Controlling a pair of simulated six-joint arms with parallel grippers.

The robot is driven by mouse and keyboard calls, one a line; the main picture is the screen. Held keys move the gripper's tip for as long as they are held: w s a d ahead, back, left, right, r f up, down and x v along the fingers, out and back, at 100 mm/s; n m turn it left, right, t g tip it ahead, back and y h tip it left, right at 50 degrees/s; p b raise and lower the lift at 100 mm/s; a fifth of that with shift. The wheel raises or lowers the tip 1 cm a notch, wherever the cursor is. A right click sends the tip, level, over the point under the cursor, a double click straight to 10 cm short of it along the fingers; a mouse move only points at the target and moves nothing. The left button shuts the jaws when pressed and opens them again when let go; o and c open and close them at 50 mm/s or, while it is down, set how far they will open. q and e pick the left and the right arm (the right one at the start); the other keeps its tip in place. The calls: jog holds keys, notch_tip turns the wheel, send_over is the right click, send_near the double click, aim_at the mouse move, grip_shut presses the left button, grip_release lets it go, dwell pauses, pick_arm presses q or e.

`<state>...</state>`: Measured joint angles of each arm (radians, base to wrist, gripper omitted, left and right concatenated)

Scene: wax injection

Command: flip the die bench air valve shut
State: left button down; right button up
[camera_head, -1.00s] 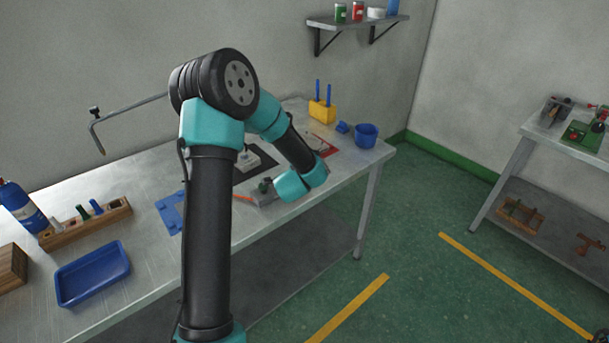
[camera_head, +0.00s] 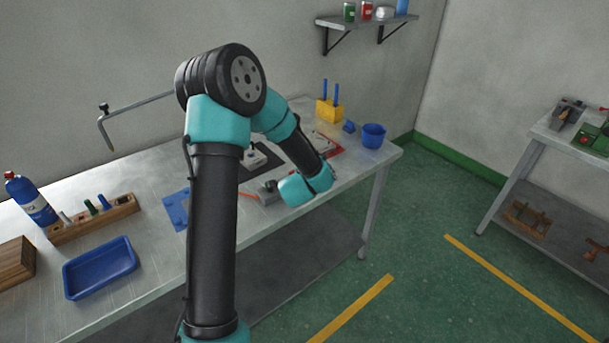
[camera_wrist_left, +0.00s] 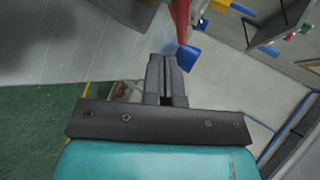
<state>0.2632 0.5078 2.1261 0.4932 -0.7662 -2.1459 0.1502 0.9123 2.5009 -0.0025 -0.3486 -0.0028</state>
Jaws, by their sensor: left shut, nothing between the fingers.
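A small grey fitting (camera_head: 268,191) sits near the front edge of the long bench, with an orange-red lever (camera_head: 249,195) sticking out to its left. It looks like the air valve, but it is small and partly behind my wrist. My left arm reaches over the bench and its teal wrist is just right of this fitting. In the left wrist view my left gripper (camera_wrist_left: 163,72) is shut and empty. A red piece (camera_wrist_left: 180,18) and a blue piece (camera_wrist_left: 187,57) show beyond its fingertips. My right gripper is out of view.
A blue cup (camera_head: 373,136), a yellow holder (camera_head: 329,110) and a red-edged board (camera_head: 331,148) are at the bench's right end. A blue tray (camera_head: 100,268), wooden rack (camera_head: 93,219) and blue bottle (camera_head: 31,198) are left. A bent metal arm (camera_head: 135,106) overhangs the bench.

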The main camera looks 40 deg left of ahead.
pick_arm(q)
jog(key=s+d+r, duration=0.4)
jog(key=d+r, duration=0.1)
jog(key=d, duration=0.4)
jog(key=shift+d, duration=0.35)
jog(key=shift+f, duration=0.1)
jog(key=s+d+f+n+g+h, duration=0.2)
jog(key=d+f+n+h, duration=0.15)
jog(key=f, duration=0.45)
jog(key=s+d+f+n+g+h, duration=0.1)
jog(key=s+d+f+n+h, duration=0.2)
jog(key=f, duration=0.5)
jog(key=s+d+f+n+g+h, duration=0.2)
jog(key=s+d+f+n+g, duration=0.4)
jog(key=s+f, duration=0.5)
jog(key=shift+s+d+f+n+g+h, duration=0.4)
jog(key=shift+s+d+n, duration=0.6)
jog(key=shift+d, duration=0.2)
